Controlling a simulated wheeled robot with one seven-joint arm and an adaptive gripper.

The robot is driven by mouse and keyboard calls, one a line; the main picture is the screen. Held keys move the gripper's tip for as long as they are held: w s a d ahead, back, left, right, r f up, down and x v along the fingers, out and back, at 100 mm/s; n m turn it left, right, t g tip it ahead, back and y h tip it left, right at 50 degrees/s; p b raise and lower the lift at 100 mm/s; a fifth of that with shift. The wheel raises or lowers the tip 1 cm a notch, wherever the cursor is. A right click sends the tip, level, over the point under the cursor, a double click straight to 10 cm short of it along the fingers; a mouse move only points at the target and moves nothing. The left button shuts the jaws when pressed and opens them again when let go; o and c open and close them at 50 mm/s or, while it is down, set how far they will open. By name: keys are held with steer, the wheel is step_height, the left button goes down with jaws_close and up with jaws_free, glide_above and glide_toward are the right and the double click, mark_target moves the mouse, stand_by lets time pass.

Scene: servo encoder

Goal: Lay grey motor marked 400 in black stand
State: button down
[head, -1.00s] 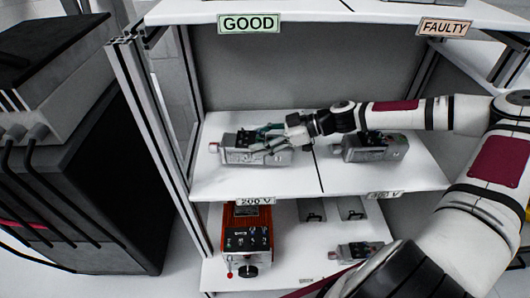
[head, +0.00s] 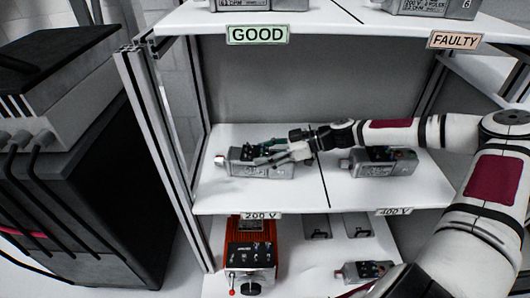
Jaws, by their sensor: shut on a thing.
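A grey motor (head: 272,170) lies on the left half of the middle shelf, above the 200 V label. My gripper (head: 266,157) reaches in from the right and is shut on this motor near its top; the fingers hide part of it. The motor looks level and at the shelf surface. A second grey motor (head: 385,167) lies on the right half, above a label that seems to read 400 V. Markings on the motors are too small to read. Two black stands, one on the left (head: 317,227) and one on the right (head: 357,226), sit at the back of the lower shelf.
A red control box (head: 250,259) stands at the lower shelf's left, and another grey motor (head: 366,270) lies at its right. More motors sit on the top shelf, above the GOOD (head: 258,35) and FAULTY signs. A black cabinet (head: 75,170) stands left of the rack post (head: 160,150).

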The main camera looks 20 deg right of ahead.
steer(key=c, duration=0.5)
jaws_free()
steer(key=shift+f, duration=0.15)
steer(key=p+v, duration=0.1)
steer(key=v, duration=0.8)
steer(key=p+v, duration=0.1)
steer(key=v, duration=0.3)
steer(key=shift+w+d+r+p, duration=0.2)
steer(key=shift+d+r+p, duration=0.1)
steer(key=shift+d, duration=0.1)
steer(key=shift+s, duration=0.1)
